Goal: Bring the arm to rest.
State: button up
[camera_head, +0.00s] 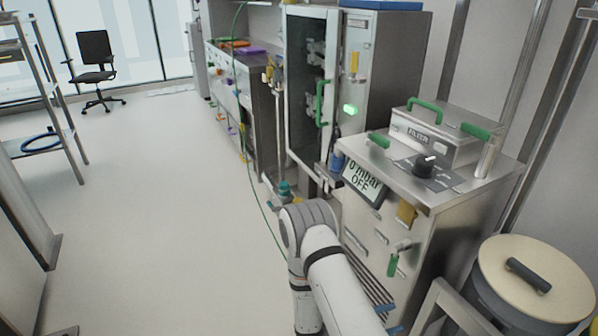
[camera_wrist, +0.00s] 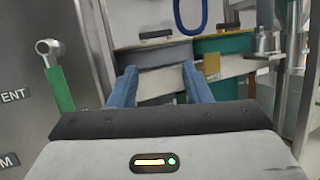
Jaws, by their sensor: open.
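My arm (camera_head: 325,262) shows in the head view at the lower middle, folded in front of the steel filter machine. My gripper (camera_wrist: 160,84) shows in the wrist view with two blue fingers apart and nothing between them. It points toward a shelf with a grey bin (camera_wrist: 152,55) and a green bin (camera_wrist: 226,44), which stand beyond the fingertips.
The steel machine (camera_head: 425,190) with a display reading "0 mbar OFF" stands right of my arm. A drum with a cream lid (camera_head: 535,278) stands at the lower right. A tall cabinet (camera_head: 385,70) stands behind. The floor (camera_head: 160,190) to the left is clear.

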jog(key=s+r+m+g+y+p, duration=0.4)
jog(key=r+m+y, duration=0.2)
jog(key=r, duration=0.6)
jog(key=s+r+m+g+y+p, duration=0.45)
jog(key=r+m+y, duration=0.2)
jog(key=r, duration=0.45)
jog(key=s+a+r+m+t+y+p, duration=0.1)
jog(key=a+r+m+t+y+p, duration=0.1)
jog(key=r, duration=0.7)
jog(key=s+a+r+m+t+y+p, duration=0.1)
jog(key=a+r+m+t+y+p, duration=0.2)
jog(key=r, duration=0.7)
jog(key=a+t+y+p, duration=0.2)
jog(key=t+y+p, duration=0.1)
jog(key=t+y, duration=0.1)
jog(key=shift+s+r+m, duration=0.15)
jog(key=shift+m, duration=0.2)
jog(key=shift+c, duration=0.8)
